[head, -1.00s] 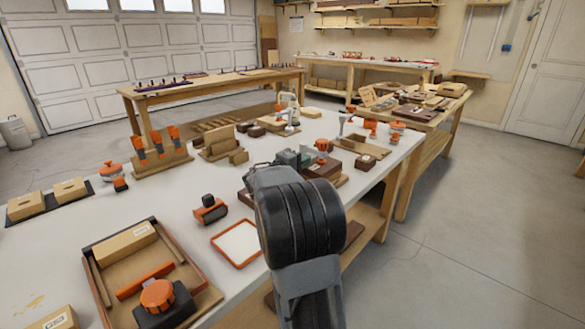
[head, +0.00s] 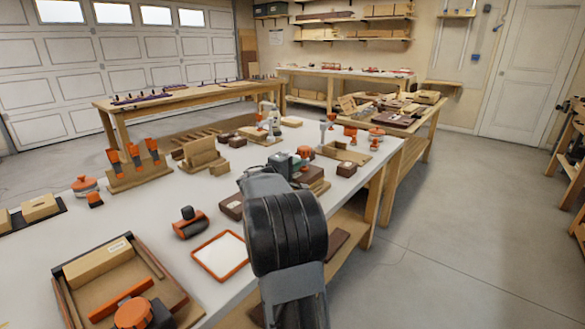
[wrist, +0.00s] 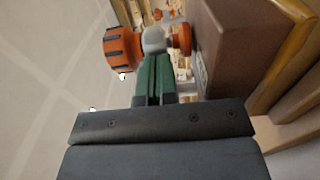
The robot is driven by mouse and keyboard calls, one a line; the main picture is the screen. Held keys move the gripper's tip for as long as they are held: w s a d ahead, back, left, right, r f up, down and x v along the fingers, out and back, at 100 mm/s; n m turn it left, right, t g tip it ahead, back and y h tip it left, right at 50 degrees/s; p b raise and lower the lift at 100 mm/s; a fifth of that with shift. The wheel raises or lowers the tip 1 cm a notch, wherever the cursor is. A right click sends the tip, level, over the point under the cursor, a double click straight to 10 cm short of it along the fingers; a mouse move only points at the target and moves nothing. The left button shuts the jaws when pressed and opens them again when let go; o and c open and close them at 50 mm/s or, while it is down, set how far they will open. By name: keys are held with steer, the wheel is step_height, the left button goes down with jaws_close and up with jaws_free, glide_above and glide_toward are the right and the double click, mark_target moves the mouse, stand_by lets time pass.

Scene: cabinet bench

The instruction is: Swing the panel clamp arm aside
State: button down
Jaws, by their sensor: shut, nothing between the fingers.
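The panel clamp shows an orange ribbed knob (wrist: 123,47), a grey metal piece (wrist: 154,41) and a smaller orange part (wrist: 181,39) beside a brown block (wrist: 238,42) in the wrist view. In the head view its orange knob (head: 305,152) stands at the bench's right part, just beyond my arm. My gripper's green fingers (wrist: 153,64) are shut with nothing between them. Their tips are close to the grey piece, between the two orange parts; I cannot tell whether they touch it. My black wrist hides part of the clamp's surroundings in the head view.
The white bench (head: 150,215) holds a wooden tray (head: 60,280), an orange-rimmed tray (head: 220,256) and a driver rack (head: 138,172) on the left. Brown boxes stand near my gripper. Beyond is a second bench (head: 425,122). The floor (head: 470,220) at right is clear.

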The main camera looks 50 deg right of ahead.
steer(key=shift+s+d, duration=0.15)
steer(key=shift+d, duration=0.1)
steer(key=shift+a, duration=0.1)
steer(key=shift+a+f+b, duration=0.1)
steer(key=shift+a+b, duration=0.2)
steer(key=shift+b, duration=0.05)
steer(key=s+a, duration=0.3)
steer(key=a, duration=1)
steer(key=shift+s, duration=0.1)
